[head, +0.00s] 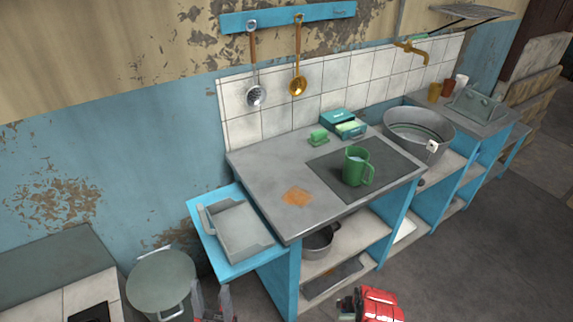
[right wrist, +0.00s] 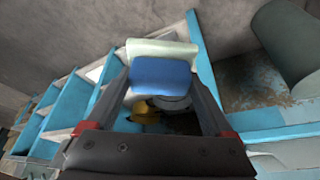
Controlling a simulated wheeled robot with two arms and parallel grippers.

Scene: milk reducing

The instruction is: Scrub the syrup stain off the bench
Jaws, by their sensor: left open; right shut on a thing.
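The syrup stain (head: 296,196) is an orange-brown patch on the grey bench top (head: 262,168), left of the dark inset plate. My right gripper (right wrist: 161,88) is shut on a sponge (right wrist: 163,74), a block with a blue layer and a pale green layer. In the head view this gripper (head: 352,302) is low at the bottom, in front of the bench and below its top, apart from the stain. My left gripper (head: 212,302) is open and empty at the bottom edge, left of the bench, partly cut off by the frame.
A green mug (head: 354,170) with pale contents stands on the dark plate (head: 390,158). A green scrubber (head: 318,137) and a teal box (head: 340,120) sit at the back. A metal basin (head: 418,128) is right. A grey tray (head: 240,228) rests on the left blue shelf. Bench around the stain is clear.

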